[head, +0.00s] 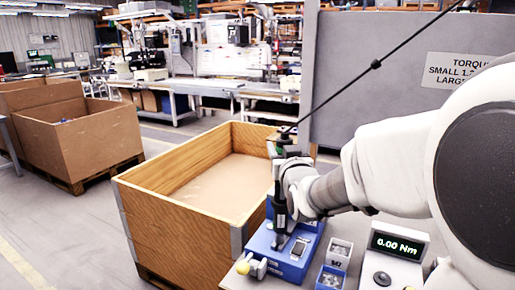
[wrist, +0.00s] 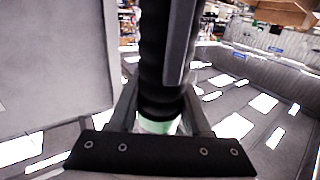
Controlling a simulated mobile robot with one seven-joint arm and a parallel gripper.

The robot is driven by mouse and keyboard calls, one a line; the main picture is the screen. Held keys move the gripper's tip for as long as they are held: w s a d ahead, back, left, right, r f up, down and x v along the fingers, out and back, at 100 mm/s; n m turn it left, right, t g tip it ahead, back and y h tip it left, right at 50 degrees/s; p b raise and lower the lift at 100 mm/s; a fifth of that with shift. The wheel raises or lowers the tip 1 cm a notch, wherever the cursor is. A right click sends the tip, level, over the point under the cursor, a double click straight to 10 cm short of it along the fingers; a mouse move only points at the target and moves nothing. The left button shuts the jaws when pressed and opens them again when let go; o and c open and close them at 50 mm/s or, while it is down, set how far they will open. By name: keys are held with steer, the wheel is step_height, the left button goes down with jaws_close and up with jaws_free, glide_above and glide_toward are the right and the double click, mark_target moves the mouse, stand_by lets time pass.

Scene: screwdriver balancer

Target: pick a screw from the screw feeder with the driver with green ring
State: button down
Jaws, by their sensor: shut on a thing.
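The driver (head: 279,196) is a dark upright tool hanging on a black cable, held in my gripper (head: 290,190) above the blue screw feeder (head: 268,256). In the wrist view the black ribbed driver body (wrist: 165,60) stands between the two fingers of my gripper (wrist: 160,112), with a pale green ring (wrist: 158,126) low on it. The feeder has a small dark window on top. The driver's tip is low over the feeder; I cannot tell whether it touches or carries a screw.
A torque display (head: 398,246) reading 0.00 Nm stands right of the feeder. A large, mostly empty wooden crate (head: 180,225) is at left. A grey panel (head: 400,70) stands behind my arm.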

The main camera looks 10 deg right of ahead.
steer(key=shift+a+f, duration=0.1)
stand_by(0.4)
step_height(320, 180, up, 7)
steer(key=p, duration=0.2)
steer(key=shift+p, duration=0.4)
steer(key=shift+s, duration=0.1)
stand_by(0.6)
